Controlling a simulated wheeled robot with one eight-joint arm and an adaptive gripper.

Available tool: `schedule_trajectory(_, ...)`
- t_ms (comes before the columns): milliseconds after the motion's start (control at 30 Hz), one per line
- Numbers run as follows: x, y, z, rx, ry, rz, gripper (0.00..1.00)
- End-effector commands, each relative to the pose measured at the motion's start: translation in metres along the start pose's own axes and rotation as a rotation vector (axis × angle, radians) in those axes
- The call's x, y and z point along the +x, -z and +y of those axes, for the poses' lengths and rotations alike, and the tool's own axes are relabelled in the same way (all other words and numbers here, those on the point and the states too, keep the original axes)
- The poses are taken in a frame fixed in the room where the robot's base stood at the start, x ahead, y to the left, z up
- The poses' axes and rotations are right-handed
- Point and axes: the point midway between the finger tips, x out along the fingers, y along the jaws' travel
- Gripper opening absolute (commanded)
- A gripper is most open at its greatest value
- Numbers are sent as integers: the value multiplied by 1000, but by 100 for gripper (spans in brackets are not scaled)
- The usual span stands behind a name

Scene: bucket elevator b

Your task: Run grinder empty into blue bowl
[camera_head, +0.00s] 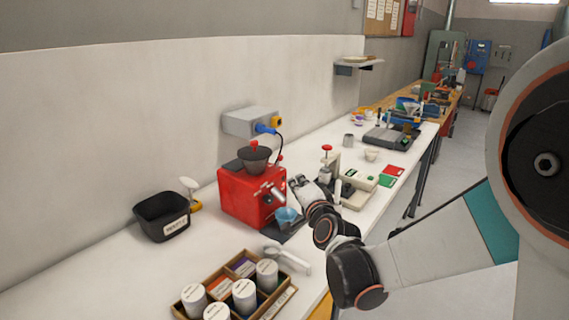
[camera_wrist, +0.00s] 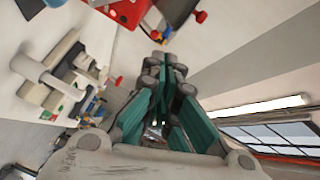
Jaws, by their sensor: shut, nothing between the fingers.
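The red grinder (camera_head: 240,199) stands on the white bench against the wall, with a dark hopper (camera_head: 254,159) on top. The small blue bowl (camera_head: 287,217) sits at the grinder's front, below its metal spout (camera_head: 277,193). My gripper (camera_head: 296,182) is just right of the grinder, above and beside the bowl, and looks empty. In the wrist view my gripper (camera_wrist: 165,65) has its fingertips together. Part of the red grinder (camera_wrist: 125,10) shows at the top of that view. The bowl is not clear there, and I cannot tell whether the gripper touches the grinder.
A wooden rack (camera_head: 237,287) with several white jars stands at the front. A black bin (camera_head: 162,216) is at the left. A white press (camera_head: 331,166) and red and green pads are to the right. A wall box (camera_head: 250,121) holds the blue plug and cable.

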Motion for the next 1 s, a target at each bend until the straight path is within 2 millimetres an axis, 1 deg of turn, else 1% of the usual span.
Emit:
schedule_trajectory(33,8,-2,1,35,20,13,0)
schedule_trajectory(200,29,-8,9,174,88,62,0)
schedule_trajectory(400,45,-15,26,332,161,117,0)
schedule_trajectory(600,52,-19,42,444,211,156,0)
schedule_trajectory(700,52,-20,47,474,225,167,0)
schedule_trajectory(1000,53,-21,50,492,232,173,0)
